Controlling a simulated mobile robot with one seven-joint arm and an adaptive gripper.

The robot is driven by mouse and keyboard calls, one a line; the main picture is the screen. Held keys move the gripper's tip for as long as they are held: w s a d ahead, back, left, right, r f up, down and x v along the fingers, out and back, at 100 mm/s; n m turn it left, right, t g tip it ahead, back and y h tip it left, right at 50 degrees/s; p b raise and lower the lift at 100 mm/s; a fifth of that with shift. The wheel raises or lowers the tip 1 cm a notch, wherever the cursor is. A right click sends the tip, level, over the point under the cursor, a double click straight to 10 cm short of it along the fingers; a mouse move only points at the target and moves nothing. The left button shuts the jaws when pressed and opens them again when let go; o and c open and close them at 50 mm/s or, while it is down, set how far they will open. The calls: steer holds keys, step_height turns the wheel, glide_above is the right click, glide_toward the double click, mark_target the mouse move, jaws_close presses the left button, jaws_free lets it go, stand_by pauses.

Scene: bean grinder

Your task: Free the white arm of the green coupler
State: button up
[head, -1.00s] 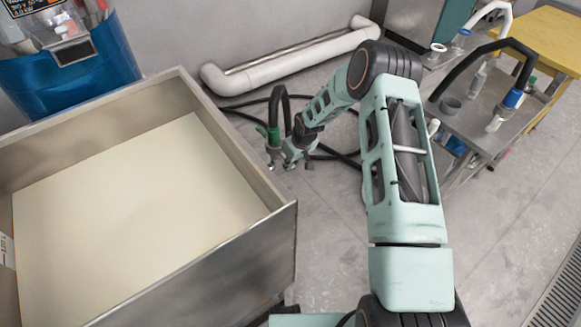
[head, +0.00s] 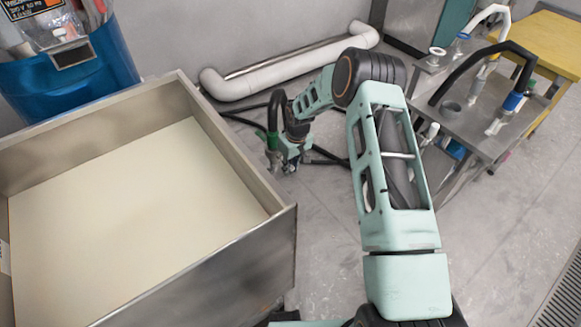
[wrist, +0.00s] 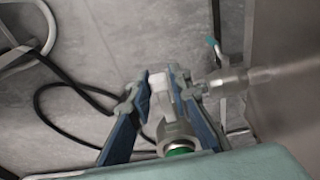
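The coupler's green part (head: 273,138) shows at the lower end of a black hose, beside the metal bin. In the wrist view a green ring (wrist: 180,151) sits at the near end of a pale metal coupler body (wrist: 174,132). A white piece (wrist: 160,84), perhaps the white arm, stands beyond it between my fingers. My gripper (wrist: 160,80) has one blue finger on each side of this piece; I cannot tell whether both touch it. In the head view my gripper (head: 288,155) is at the coupler, small and partly hidden by my wrist.
A large metal bin (head: 240,150) with pale contents stands close on the left. A clear and metal fitting (wrist: 236,80) projects right of my fingers. Black hose (wrist: 62,84) loops on the floor. A metal cart (head: 476,122) with hose arms stands at right.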

steer(key=o, duration=0.3)
steer(key=shift+r, duration=0.1)
steer(key=shift+r, duration=0.35)
steer(key=r, duration=0.3)
steer(key=s+r, duration=0.1)
steer(key=r, duration=0.3)
steer(key=d+r, duration=0.1)
steer(key=r, duration=0.3)
steer(key=shift+s, duration=0.25)
